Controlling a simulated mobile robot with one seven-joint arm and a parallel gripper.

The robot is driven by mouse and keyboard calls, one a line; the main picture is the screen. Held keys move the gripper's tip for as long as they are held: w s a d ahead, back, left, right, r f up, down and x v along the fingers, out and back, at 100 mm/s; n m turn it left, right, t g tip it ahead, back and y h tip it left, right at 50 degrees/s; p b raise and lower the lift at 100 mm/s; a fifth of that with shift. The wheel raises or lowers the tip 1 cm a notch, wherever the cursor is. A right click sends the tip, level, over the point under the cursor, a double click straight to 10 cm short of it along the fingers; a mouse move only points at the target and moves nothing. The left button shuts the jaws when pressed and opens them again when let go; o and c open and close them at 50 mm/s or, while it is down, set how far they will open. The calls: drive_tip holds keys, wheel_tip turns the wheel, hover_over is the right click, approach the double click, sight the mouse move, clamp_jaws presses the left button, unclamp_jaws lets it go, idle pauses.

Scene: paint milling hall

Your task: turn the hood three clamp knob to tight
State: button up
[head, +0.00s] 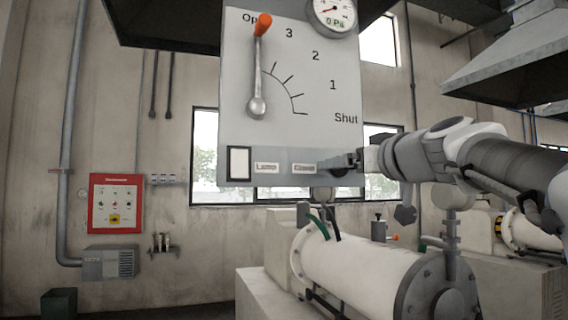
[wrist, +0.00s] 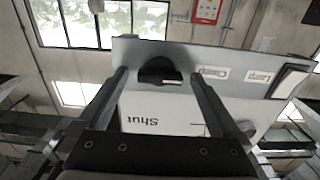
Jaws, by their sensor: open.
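The clamp knob (wrist: 160,69) is a dark round knob with a pale mark, on the lower strip of the grey hood panel (head: 235,130). In the wrist view, which is upside down, it sits between the two fingers of my gripper (wrist: 158,75). The fingers are apart, one on each side of the knob; I cannot tell whether either touches it. In the head view my gripper (head: 352,160) is at the panel's lower right corner, beside the "Clamp" label (head: 305,168), and the knob there is mostly hidden. The knob's setting is not readable.
An orange-tipped lever (head: 261,65) points up at "Open" on the panel. A gauge (head: 333,12) reads 0 Pa. A white switch plate (head: 239,163) is at the panel's lower left. A white cylinder mill (head: 360,262) stands below. A red box (head: 115,203) hangs on the left wall.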

drive_tip(key=shift+w, duration=0.1)
drive_tip(key=c, duration=1.4)
drive_tip(key=shift+m, duration=0.3)
drive_tip(key=m+p, duration=0.1)
drive_tip(key=m, duration=1.6)
drive_tip(key=shift+m, duration=0.3)
